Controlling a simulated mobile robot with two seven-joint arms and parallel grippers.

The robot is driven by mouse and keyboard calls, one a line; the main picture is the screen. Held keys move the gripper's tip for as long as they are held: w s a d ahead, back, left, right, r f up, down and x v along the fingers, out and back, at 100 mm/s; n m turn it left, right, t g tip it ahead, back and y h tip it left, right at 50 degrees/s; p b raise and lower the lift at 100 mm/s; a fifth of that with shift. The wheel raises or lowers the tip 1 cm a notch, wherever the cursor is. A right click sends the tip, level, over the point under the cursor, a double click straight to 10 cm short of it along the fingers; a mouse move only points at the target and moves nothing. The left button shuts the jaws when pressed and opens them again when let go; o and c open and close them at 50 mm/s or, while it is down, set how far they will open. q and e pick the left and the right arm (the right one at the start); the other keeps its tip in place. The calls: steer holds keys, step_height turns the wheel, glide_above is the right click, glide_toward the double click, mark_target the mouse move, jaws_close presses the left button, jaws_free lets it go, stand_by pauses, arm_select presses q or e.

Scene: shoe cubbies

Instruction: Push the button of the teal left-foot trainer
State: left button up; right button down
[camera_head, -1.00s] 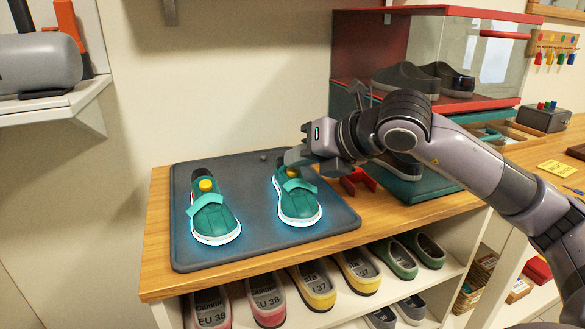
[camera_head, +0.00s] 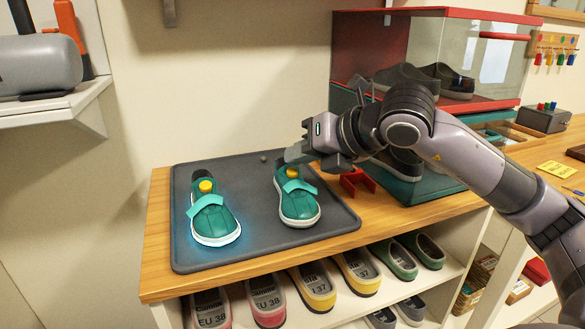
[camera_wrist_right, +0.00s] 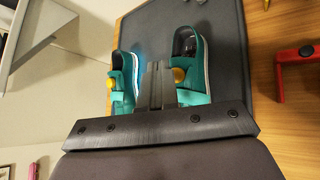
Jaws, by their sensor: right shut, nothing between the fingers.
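Two teal trainers with yellow buttons rest on a dark grey mat (camera_head: 255,237), toes facing me. The trainer on the left (camera_head: 214,222) has a pale blue glow round its sole, and its button (camera_head: 206,186) is clear. The trainer on the right (camera_head: 298,208) has no glow; its button (camera_head: 292,173) sits just below my right gripper (camera_head: 290,153). I cannot tell which is the left-foot one. My left gripper is out of view.
A red bracket (camera_head: 357,183) stands on the wooden bench top right of the mat. Behind my right arm is a glass-fronted red and teal case (camera_head: 460,75) with dark shoes. Several clogs (camera_head: 313,288) fill the shelf below. The mat's front is clear.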

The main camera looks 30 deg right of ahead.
steer(key=r+p, duration=0.1)
steer(key=r, duration=0.1)
steer(key=s+r+p, duration=0.1)
steer(key=r+p, duration=0.1)
steer(key=r, duration=0.1)
steer(key=shift+s+a+r, duration=0.3)
steer(key=shift+s+r, duration=0.05)
stand_by(0.5)
